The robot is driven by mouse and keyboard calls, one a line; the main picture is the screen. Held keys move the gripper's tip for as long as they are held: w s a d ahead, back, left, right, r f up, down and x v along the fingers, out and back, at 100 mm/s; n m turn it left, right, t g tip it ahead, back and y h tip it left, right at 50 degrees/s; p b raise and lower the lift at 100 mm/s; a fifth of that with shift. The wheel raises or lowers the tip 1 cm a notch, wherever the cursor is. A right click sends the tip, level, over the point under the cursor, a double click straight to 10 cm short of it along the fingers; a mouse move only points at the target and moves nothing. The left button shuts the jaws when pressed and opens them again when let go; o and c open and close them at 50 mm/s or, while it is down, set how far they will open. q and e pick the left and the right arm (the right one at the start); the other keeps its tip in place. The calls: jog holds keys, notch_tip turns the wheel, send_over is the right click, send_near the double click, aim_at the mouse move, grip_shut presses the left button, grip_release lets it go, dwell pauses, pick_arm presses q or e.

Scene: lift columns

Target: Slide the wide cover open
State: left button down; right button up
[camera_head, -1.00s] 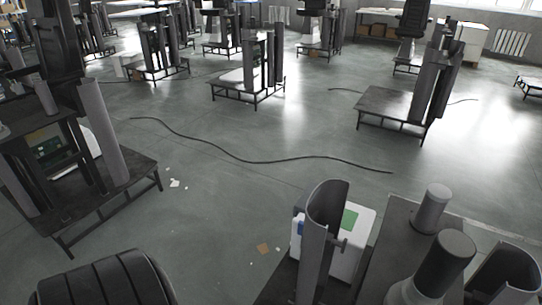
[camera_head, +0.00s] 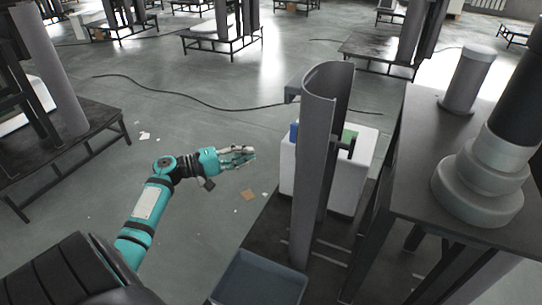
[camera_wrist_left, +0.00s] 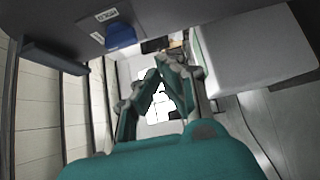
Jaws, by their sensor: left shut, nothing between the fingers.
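A tall curved grey cover (camera_head: 322,130) stands upright in the head view, right of centre, on a dark base platform. I take it for the wide cover; a small dark handle-like bracket (camera_head: 346,148) sits at its right edge. My left gripper (camera_head: 250,156) is to the left of the cover, with open floor between them. It points right towards the cover and does not touch it. In the left wrist view its fingers (camera_wrist_left: 167,75) come together, empty. My right gripper is not in view.
A white box (camera_head: 365,145) with blue and green parts stands behind the cover. A blue-grey tray (camera_head: 258,282) is below. A dark table (camera_head: 425,130) with grey cylinders stands at the right. Another column platform (camera_head: 75,150) is at the left. A cable (camera_head: 190,97) crosses the floor.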

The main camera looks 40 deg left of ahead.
pick_arm(q)
jog(key=s+d+x, duration=0.1)
jog(key=d+x, duration=0.1)
jog(key=x, duration=1)
jog(key=shift+d, duration=0.2)
jog(key=shift+s, duration=0.1)
jog(key=shift+d, duration=0.55)
